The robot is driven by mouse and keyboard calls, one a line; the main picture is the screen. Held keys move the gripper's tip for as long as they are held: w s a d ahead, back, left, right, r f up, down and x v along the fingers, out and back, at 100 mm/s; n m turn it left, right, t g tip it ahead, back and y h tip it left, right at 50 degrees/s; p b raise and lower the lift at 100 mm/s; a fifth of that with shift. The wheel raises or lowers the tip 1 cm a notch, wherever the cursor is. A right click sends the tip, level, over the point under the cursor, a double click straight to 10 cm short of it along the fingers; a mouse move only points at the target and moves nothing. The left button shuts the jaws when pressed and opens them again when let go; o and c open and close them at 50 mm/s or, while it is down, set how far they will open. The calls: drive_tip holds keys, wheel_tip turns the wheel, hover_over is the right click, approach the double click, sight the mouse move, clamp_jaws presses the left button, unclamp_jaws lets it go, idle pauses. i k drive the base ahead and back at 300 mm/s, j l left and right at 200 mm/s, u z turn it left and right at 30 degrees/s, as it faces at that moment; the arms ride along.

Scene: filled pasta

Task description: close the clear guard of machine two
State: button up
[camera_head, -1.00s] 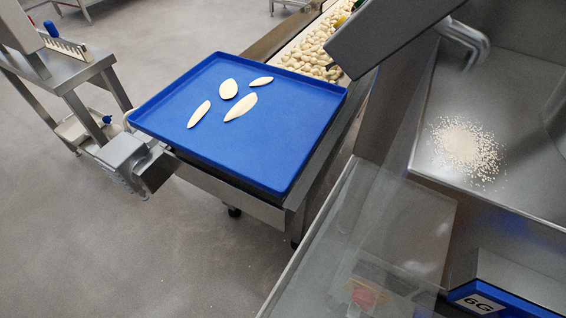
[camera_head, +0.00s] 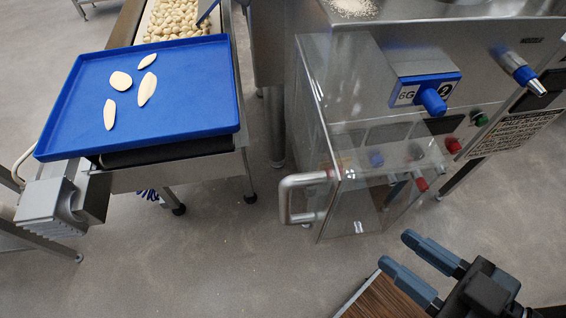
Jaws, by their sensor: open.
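The clear guard (camera_head: 345,130) is a see-through panel with metal edges. It stands out from the front of the steel machine (camera_head: 440,45) and appears swung open. Its silver bar handle (camera_head: 287,200) is on the left, low in the picture. Through the panel I see red and blue knobs, blurred by the clear material.
A blue tray (camera_head: 190,112) with several pale pasta pieces rests on a conveyor to the left. Filled pasta (camera_head: 178,18) lies on a belt behind it. A blue nozzle (camera_head: 520,70) juts from the machine at right. Bare floor (camera_head: 230,260) lies in front of the guard.

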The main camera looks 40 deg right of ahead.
sight(306, 179)
drive_tip(key=k+j, duration=0.1)
drive_tip(key=j, duration=0.2)
drive_tip(key=k+j, duration=0.1)
drive_tip(key=j, duration=0.25)
drive_tip(key=k+j+u, duration=0.1)
drive_tip(key=j, duration=0.2)
drive_tip(key=k+j, duration=0.15)
drive_tip(key=j, duration=0.2)
